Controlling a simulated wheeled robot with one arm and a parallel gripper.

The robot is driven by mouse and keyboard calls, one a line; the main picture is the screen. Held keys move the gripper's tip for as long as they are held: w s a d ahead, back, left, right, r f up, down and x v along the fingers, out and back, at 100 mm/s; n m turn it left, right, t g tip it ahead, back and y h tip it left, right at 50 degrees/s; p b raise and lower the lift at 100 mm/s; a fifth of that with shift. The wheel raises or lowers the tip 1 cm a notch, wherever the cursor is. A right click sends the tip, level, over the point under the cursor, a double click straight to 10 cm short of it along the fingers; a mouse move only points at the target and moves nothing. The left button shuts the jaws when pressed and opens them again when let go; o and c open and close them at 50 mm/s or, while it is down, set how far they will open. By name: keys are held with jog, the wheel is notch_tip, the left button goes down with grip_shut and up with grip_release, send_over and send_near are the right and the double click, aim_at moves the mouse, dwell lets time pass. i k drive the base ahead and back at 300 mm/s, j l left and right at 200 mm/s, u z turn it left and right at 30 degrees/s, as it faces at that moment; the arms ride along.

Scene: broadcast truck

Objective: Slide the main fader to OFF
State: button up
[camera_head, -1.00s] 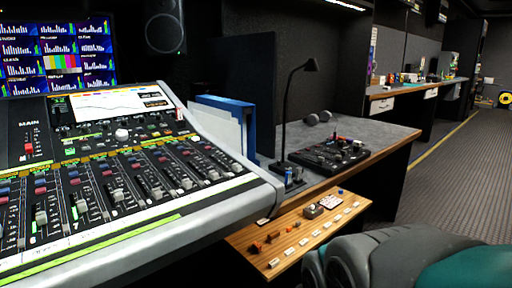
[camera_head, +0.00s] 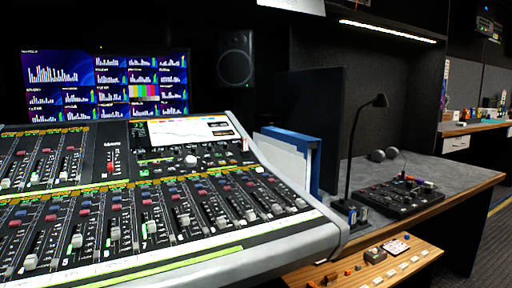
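The mixing console (camera_head: 335,231) fills the left and lower part of the view, sloping up away from me. The main fader (camera_head: 110,167) is a red cap in its own short slot, on a black panel left of the console's small screen. A MAIN label sits above it. The cap appears in the lower half of its slot; any OFF mark is too small to read. Nothing touches it. My gripper is not in view.
Banks of other faders surround it, with a large round knob (camera_head: 191,161) to the right. Behind stand a monitor (camera_head: 105,80) and a speaker (camera_head: 236,58). At right are blue binders (camera_head: 308,160), a desk lamp (camera_head: 352,150) and a small control box (camera_head: 398,198) on a desk.

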aim_at(110, 165)
jog(key=u, duration=1.4)
